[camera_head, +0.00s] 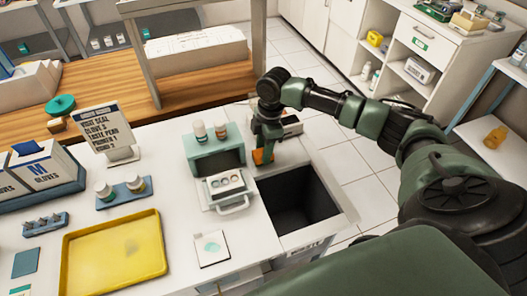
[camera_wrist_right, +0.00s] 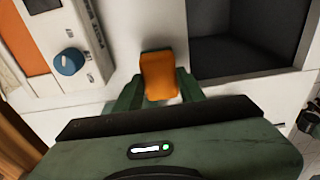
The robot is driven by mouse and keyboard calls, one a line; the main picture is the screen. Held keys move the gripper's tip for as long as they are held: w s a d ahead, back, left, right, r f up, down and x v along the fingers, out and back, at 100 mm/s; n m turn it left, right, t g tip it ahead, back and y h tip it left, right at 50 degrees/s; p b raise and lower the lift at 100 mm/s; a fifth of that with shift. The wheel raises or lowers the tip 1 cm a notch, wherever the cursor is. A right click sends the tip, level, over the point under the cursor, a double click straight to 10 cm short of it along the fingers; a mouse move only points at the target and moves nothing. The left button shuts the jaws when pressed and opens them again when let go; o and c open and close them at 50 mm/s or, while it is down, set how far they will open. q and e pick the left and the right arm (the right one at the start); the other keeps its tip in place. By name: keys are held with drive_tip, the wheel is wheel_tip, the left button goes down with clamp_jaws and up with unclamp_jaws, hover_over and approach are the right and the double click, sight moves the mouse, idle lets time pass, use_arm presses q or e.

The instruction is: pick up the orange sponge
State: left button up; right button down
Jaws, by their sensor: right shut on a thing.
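The orange sponge (camera_wrist_right: 159,75) is between the fingers of my right gripper (camera_wrist_right: 157,92) in the right wrist view. In the head view the sponge (camera_head: 262,156) shows as a small orange patch below my right gripper (camera_head: 265,150), beside the dark square opening in the white counter. My right gripper is shut on the sponge. From these views I cannot tell whether the sponge still touches the counter. My left gripper is in neither view.
The dark opening (camera_head: 291,199) lies just in front of my right gripper. A teal box (camera_head: 217,160) with two small bottles on top stands to its left. A device with a blue knob (camera_wrist_right: 69,61) is close by. A yellow tray (camera_head: 112,252) lies at the front left.

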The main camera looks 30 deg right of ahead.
wheel_tip(320, 180, up, 19)
drive_tip(key=b, duration=0.1)
